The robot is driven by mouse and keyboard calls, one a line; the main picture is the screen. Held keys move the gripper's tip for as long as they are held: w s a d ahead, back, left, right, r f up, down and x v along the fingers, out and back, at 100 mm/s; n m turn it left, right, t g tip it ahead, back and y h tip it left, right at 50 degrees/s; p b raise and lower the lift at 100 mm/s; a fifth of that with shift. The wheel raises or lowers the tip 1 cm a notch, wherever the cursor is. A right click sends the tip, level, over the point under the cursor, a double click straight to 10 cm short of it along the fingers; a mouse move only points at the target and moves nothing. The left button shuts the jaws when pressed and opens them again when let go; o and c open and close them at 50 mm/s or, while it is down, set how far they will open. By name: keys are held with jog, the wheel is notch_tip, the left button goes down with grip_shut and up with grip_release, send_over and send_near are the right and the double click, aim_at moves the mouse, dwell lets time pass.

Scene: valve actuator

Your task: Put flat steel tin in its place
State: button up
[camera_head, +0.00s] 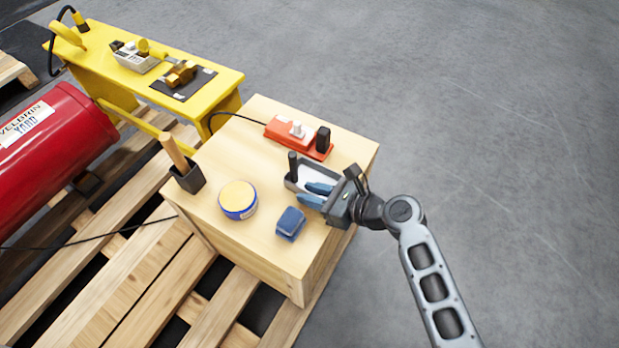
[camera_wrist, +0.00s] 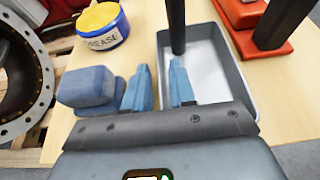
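The flat steel tin appears to be the shallow grey open tray (camera_head: 291,183) on the wooden box top, between the red-orange device and my gripper. In the wrist view the grey tin (camera_wrist: 236,76) has a pale interior. A black upright post (camera_wrist: 176,25) stands at its far left corner. My gripper (camera_head: 315,194) reaches in from the right with two blue fingers. In the wrist view my gripper (camera_wrist: 160,85) has one finger inside the tin and one outside, straddling its left wall. The fingers are apart; contact with the wall is not clear.
A blue block (camera_head: 290,224) and a round blue-yellow grease tin (camera_head: 238,200) sit nearby. A dark holder with a wooden handle (camera_head: 188,178) is at the left edge. A red-orange device (camera_head: 298,137) is behind. A yellow bench (camera_head: 215,88) stands beyond. Some box top is bare.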

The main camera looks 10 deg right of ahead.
grip_shut()
dwell(0.3)
